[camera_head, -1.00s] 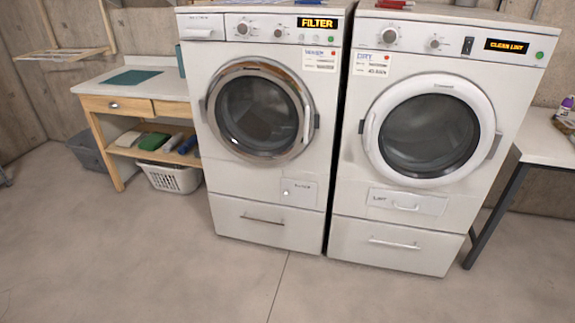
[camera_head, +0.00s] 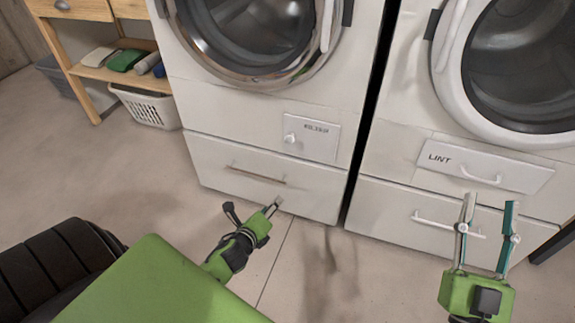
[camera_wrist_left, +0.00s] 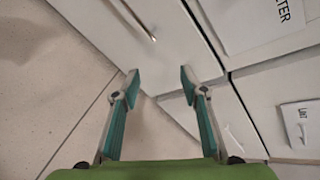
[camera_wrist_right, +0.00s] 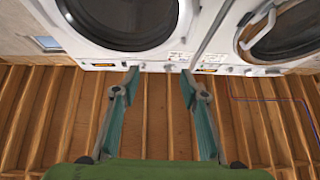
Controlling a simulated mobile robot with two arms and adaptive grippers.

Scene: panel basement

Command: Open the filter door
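The filter door (camera_head: 312,138) is a small, flat, closed panel with a round knob (camera_head: 289,138), low on the front of the left machine. In the left wrist view the filter door (camera_wrist_left: 262,22) is at the upper right, its lettering turned. My left gripper (camera_head: 276,207) is in front of the drawer below that door. Its two fingers (camera_wrist_left: 159,72) are apart with nothing between them. My right gripper (camera_head: 490,200) points up in front of the right machine's lower drawer, fingers apart and empty. In the right wrist view its open fingers (camera_wrist_right: 160,72) frame the machines.
The right machine has a lint panel (camera_head: 484,165) with a bar handle and a drawer handle (camera_head: 447,224) below. The left machine's drawer has a thin handle (camera_head: 255,174). A white basket (camera_head: 147,108) stands at the left. The floor in front is clear.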

